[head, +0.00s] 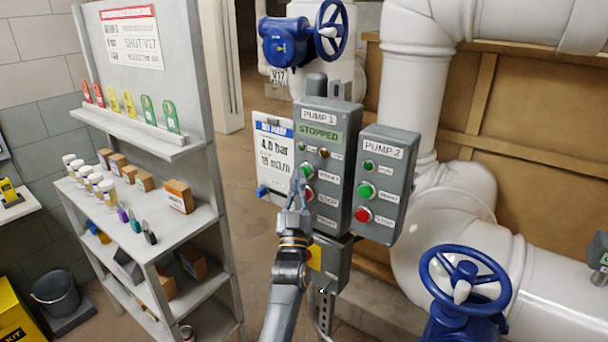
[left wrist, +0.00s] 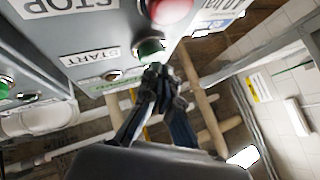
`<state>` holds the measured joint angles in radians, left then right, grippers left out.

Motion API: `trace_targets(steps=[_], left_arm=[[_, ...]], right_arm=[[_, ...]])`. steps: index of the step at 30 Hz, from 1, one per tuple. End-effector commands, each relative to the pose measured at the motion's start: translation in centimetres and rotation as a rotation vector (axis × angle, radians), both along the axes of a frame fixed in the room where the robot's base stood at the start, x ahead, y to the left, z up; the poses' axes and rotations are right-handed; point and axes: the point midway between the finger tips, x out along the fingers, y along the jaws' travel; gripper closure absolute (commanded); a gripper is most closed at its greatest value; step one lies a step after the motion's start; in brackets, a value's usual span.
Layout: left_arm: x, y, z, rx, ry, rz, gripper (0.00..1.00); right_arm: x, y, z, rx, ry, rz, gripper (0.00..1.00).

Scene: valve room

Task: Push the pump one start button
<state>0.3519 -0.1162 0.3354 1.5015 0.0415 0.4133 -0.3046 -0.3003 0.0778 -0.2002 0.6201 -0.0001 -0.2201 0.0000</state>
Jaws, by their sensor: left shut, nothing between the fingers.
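The grey PUMP 1 box (head: 330,190) stands in the middle of the head view, and its green display (head: 319,134) reads STOPPED. Its green START button (head: 308,170) sits above a red STOP button (head: 308,195). In the upside-down left wrist view the green button (left wrist: 150,49) is beside the START label (left wrist: 95,58), with the red button (left wrist: 170,10) above it. My left gripper (head: 298,183) is shut and empty, close in front of these buttons. In the wrist view its fingertips (left wrist: 155,76) are just below the green button; I cannot tell whether they touch it.
A PUMP 2 box (head: 386,180) with its own buttons adjoins on the right. A white card (head: 274,158) hangs left of PUMP 1. A blue valve wheel (head: 465,279) stands at lower right, another (head: 332,30) above. A shelf unit (head: 150,250) stands at left.

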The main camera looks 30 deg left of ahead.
Motion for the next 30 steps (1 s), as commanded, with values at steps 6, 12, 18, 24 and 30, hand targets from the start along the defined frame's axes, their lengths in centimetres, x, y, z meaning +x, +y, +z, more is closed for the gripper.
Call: trace_targets(steps=[6, 12, 18, 24, 30], left_arm=[[0.04, 0.0, -0.01, 0.0, 0.001, 0.0, 1.0], [0.11, 0.0, -0.04, 0.0, 0.001, 0.0, 1.0], [0.33, -0.03, -0.09, 0.0, 0.001, 0.0, 1.0], [0.58, -0.04, -0.11, -0.001, 0.002, 0.0, 1.0], [0.82, -0.06, -0.06, 0.0, 0.001, 0.0, 1.0]], right_arm=[[0.0, -0.02, 0.0, 0.0, 0.0, 0.0, 0.15], [0.0, -0.08, -0.06, -0.001, 0.0, 0.001, 0.15], [0.01, -0.21, -0.23, -0.002, 0.0, 0.001, 0.15], [0.02, -0.29, -0.38, -0.003, -0.001, 0.001, 0.15], [0.02, -0.29, -0.54, -0.003, -0.001, 0.001, 0.15]])
